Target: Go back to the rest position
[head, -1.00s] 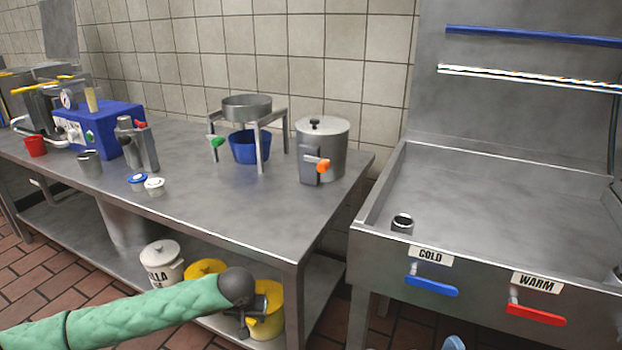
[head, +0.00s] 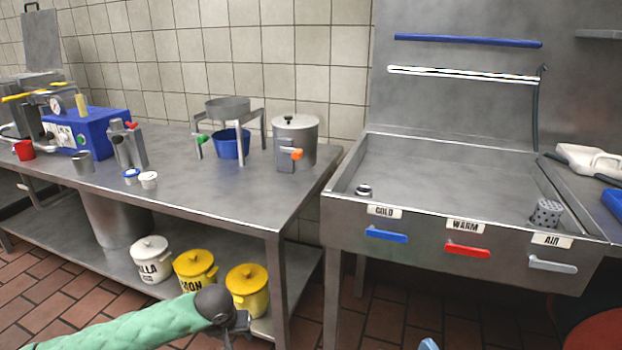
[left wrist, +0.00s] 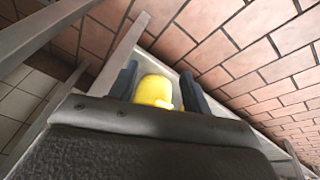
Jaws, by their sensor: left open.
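My left arm in its green quilted sleeve comes in from the lower left of the head view. My left gripper (head: 238,325) is low, in front of the lower shelf and beside the right-hand yellow canister (head: 248,289). In the left wrist view the left gripper's two dark fingers (left wrist: 157,88) stand apart. A yellow canister (left wrist: 154,91) shows beyond them, between the fingers in the picture; nothing appears held. A small light-blue piece at the bottom edge of the head view may be part of my right arm. My right gripper is not recognisable.
A steel table (head: 225,197) stands at left with a blue machine (head: 92,132), a steel pot (head: 296,140) and a blue bucket (head: 231,144). A white canister (head: 150,261) is on its lower shelf. A sink (head: 430,180) with handles stands at right. A red round thing (head: 598,332) is lower right.

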